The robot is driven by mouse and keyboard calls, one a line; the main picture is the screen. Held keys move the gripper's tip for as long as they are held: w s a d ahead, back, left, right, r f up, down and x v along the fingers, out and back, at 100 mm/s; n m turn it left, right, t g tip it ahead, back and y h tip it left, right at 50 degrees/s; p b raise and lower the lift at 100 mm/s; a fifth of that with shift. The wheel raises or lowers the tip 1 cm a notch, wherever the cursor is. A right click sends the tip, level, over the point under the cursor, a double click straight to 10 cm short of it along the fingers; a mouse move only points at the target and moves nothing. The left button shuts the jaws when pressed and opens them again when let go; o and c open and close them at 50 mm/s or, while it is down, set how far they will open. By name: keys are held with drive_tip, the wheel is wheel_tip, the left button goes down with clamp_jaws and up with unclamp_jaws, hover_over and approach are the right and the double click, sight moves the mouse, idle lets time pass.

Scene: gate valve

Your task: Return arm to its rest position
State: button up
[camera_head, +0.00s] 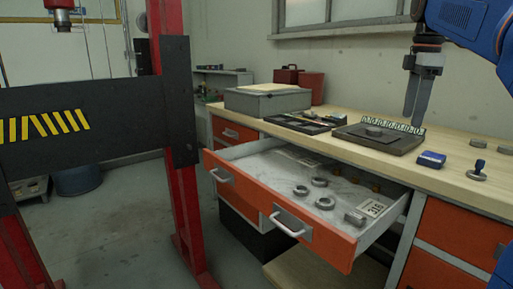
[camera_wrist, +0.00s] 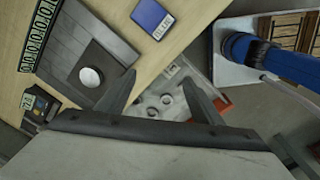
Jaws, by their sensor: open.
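My blue arm reaches in from the upper right in the head view. My gripper (camera_head: 412,112) points down above the wooden workbench (camera_head: 445,183), close to a dark square plate with a round part on it (camera_head: 378,136). In the wrist view my gripper (camera_wrist: 160,92) shows two dark fingers spread apart with nothing between them. The plate with its pale round knob (camera_wrist: 90,77) lies to the left of the fingers there. Whether the fingertips touch the bench or plate is hard to tell.
An orange drawer (camera_head: 325,238) stands open below the bench, holding several metal rings and a white label. A small blue box (camera_head: 431,159) and a dark-handled stamp-like piece (camera_head: 477,172) are on the bench. A grey case (camera_head: 267,101) stands farther left. A red press frame (camera_head: 172,120) stands at left.

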drive_tip(key=s+a+f+m+t, duration=0.1)
drive_tip(key=s+a+f+m, duration=0.3)
drive_tip(key=s+f, duration=0.4)
drive_tip(key=s+a+f+m+t, duration=0.1)
drive_tip(key=s+a+f+m, duration=0.3)
drive_tip(key=s+f, duration=0.5)
drive_tip(key=s+a+f+m+t, duration=0.2)
drive_tip(key=s+a+f+m, duration=0.2)
drive_tip(key=s+f, duration=0.5)
wheel_tip(320, 180, down, 9)
drive_tip(key=shift+s+r+m, duration=0.2)
drive_tip(key=shift+m, duration=1)
